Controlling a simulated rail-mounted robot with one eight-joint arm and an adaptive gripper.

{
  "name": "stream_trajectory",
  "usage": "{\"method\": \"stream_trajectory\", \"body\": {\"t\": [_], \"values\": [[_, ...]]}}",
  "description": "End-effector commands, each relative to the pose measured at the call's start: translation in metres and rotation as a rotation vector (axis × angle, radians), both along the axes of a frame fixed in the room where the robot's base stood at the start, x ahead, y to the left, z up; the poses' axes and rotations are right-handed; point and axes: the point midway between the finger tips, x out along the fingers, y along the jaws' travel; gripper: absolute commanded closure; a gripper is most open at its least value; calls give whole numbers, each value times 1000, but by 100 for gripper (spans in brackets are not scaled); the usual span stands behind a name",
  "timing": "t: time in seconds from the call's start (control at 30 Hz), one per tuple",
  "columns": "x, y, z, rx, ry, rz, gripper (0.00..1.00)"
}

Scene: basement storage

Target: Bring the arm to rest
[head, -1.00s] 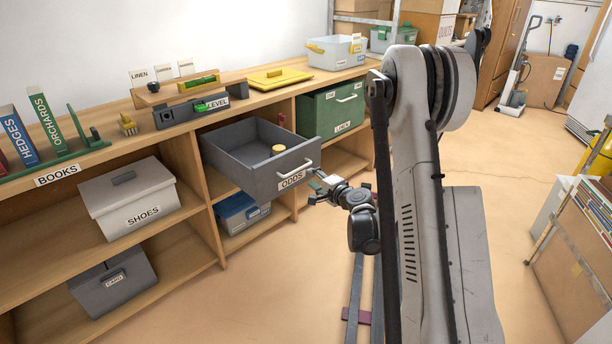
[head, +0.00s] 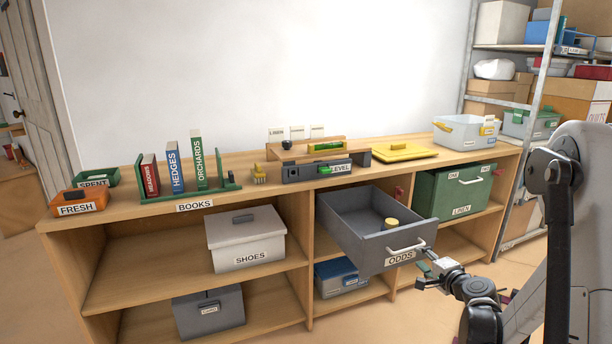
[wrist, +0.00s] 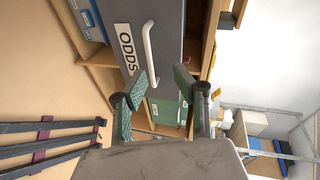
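My gripper (head: 428,277) is at the right in the head view, just below and in front of the open grey drawer marked ODDS (head: 372,250). In the wrist view its two green-padded fingers (wrist: 163,98) stand apart with nothing between them. The drawer's white handle (wrist: 149,45) is beyond the fingertips, and the fingers appear clear of it. The drawer is pulled out from the shelf unit and holds a round yellow-topped item (head: 391,224).
The wooden shelf unit (head: 100,228) carries books, a level and bins on top. A green LINEN box (head: 452,193) sits right of the drawer. SHOES (head: 246,240) and CARD (head: 209,312) boxes are at left. Rails (wrist: 45,140) lie along the floor.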

Motion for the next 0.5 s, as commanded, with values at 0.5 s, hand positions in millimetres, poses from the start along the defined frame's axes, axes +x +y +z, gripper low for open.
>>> {"method": "stream_trajectory", "body": {"t": [0.5], "values": [[-61,98,93,-343,147,220,72]]}}
